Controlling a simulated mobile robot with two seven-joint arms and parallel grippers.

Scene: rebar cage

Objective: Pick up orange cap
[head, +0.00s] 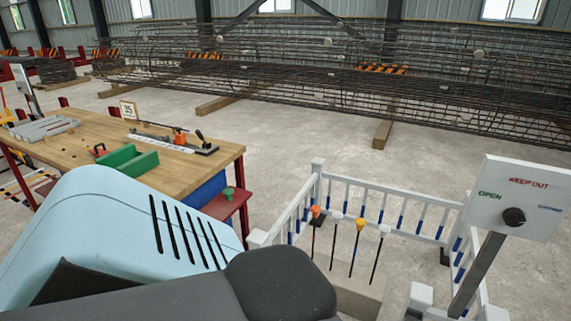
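An orange cap (316,211) sits on top of a thin dark upright rod inside the white fenced pen, at the left of a row of capped rods. A more yellow-orange cap (360,225) tops another rod, with a white cap (336,215) between them and a second white cap (384,230) at the right. Neither of my grippers shows in the head view. A light blue and dark grey part, likely my own arm, fills the lower left and hides the front of the pen's left side.
White railings (395,190) with blue marks surround the rods. A KEEP OUT panel (519,197) with a black knob stands at right. A wooden workbench (190,170) holds a green channel (132,161) and tools.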

